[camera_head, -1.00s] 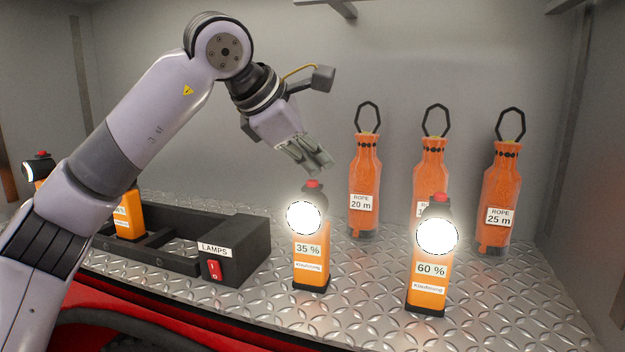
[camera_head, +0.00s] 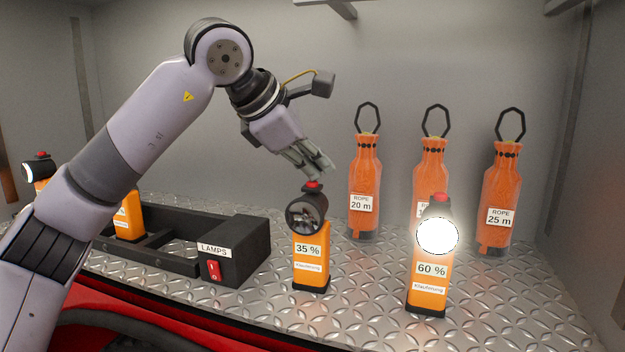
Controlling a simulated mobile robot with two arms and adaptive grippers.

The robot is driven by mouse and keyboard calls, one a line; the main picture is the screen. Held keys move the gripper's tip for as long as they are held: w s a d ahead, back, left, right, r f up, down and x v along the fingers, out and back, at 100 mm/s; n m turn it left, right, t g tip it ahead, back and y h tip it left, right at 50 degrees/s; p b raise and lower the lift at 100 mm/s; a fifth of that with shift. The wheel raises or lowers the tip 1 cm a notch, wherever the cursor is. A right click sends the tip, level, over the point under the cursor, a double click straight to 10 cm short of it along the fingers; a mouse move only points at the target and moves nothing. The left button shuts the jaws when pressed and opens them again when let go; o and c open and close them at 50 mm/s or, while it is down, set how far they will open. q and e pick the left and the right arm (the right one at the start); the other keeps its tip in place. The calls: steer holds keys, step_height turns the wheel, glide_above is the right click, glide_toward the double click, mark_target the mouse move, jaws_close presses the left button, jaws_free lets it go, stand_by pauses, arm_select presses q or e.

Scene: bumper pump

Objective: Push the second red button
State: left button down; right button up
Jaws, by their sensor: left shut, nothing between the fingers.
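An orange lamp labelled 35 % (camera_head: 310,255) stands upright on the metal floor, its round light dark. Its red button (camera_head: 312,185) is on top. My left gripper (camera_head: 322,172) is shut and empty, its fingertips just above that button; I cannot tell whether they touch. A second orange lamp labelled 60 % (camera_head: 429,285) stands to the right with its light shining and a red button (camera_head: 439,198) on top. Another lamp (camera_head: 36,170) at the far left has a red button and a bright front, partly behind my left arm. My right gripper is out of view.
A black holder labelled LAMPS (camera_head: 240,255) with a red switch (camera_head: 213,270) lies left of the 35 % lamp, with an orange lamp (camera_head: 128,218) in it. Three orange rope bottles (camera_head: 364,195) stand behind. Free floor lies between the two front lamps.

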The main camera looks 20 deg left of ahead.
mark_target(315, 183)
arm_select(q)
steer(key=shift+r+p, duration=0.35)
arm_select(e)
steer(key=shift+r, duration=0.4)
arm_select(q)
steer(key=shift+r, duration=0.1)
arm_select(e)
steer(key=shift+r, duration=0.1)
arm_select(q)
step_height(315, 183, up, 6)
steer(key=p, duration=0.5)
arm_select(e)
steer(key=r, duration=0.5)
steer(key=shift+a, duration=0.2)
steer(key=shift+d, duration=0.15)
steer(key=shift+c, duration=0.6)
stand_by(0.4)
